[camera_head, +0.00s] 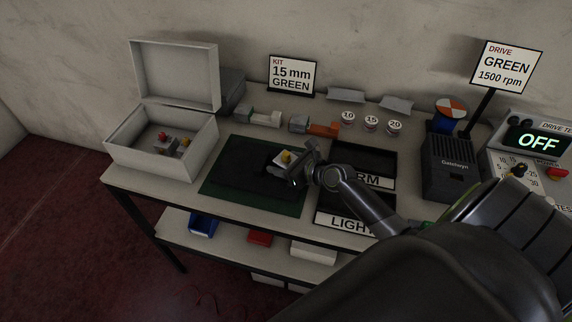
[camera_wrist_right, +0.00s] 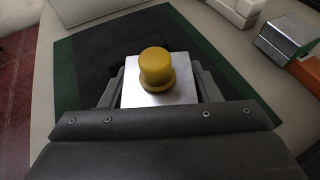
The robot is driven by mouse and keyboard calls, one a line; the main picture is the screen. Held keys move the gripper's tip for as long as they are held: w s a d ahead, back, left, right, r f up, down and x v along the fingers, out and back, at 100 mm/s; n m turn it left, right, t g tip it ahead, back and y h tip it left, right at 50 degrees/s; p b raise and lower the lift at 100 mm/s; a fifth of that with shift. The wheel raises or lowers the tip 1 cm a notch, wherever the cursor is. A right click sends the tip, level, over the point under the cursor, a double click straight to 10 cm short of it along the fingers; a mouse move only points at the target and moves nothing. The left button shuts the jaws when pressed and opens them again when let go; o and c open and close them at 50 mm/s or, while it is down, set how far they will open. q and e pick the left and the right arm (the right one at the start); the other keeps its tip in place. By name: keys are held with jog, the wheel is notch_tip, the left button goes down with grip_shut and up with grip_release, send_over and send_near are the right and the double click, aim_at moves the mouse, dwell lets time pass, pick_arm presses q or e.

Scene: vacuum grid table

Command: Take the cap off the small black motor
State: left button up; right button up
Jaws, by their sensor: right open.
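A yellow cap (camera_wrist_right: 155,68) sits upright on a square silver face (camera_wrist_right: 160,92) in the right wrist view. Both also show small in the head view, the cap (camera_head: 286,157) above the dark pad on the green mat. The body under the silver face is hidden, so I cannot tell whether it is the small black motor. My right gripper (camera_head: 303,168) is open, with one finger on each side of the silver face. I cannot tell whether the fingers touch it. My left gripper is not in view.
A green mat (camera_head: 216,187) with a black pad (camera_head: 240,172) lies mid-table. An open white box (camera_head: 124,156) with small parts stands left. Black labelled trays (camera_head: 342,206) are right of the mat. A black unit (camera_head: 450,180) and a panel reading OFF (camera_head: 538,141) stand farther right.

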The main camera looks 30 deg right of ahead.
jog(key=shift+w+a+f, duration=0.1)
jog(key=shift+w+f, duration=0.1)
jog(key=shift+w, duration=0.1)
jog(key=shift+c, duration=0.3)
